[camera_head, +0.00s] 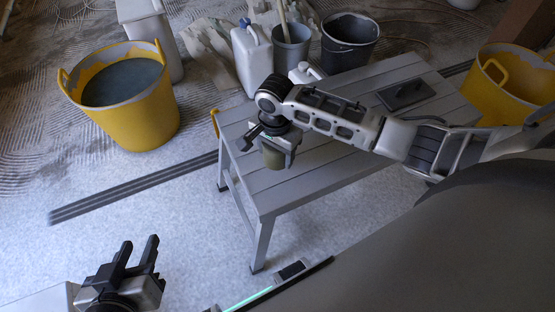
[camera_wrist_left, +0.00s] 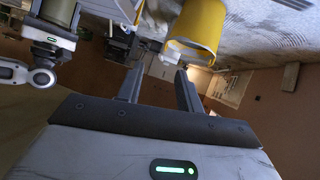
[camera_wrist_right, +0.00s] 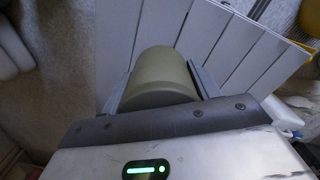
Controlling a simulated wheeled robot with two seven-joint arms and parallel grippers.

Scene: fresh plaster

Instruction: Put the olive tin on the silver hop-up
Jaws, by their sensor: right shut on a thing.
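The olive tin (camera_head: 273,156) is held in my right gripper (camera_head: 277,150), whose fingers lie on either side of it. The tin also shows between the fingers in the right wrist view (camera_wrist_right: 162,77). It is over the left end of the silver hop-up (camera_head: 315,187), a slatted grey bench; its slats show behind the tin in the right wrist view (camera_wrist_right: 215,40). I cannot tell whether the tin touches the slats. My left gripper (camera_head: 138,250) is open and empty, low at the left, away from the hop-up.
A dark flat tool (camera_head: 405,95) lies on the hop-up's far right part. A yellow tub (camera_head: 130,115) stands left and another yellow tub (camera_head: 500,95) right. Behind the hop-up stand a white canister (camera_head: 252,60), a grey bucket (camera_head: 291,50) and a black bucket (camera_head: 348,48).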

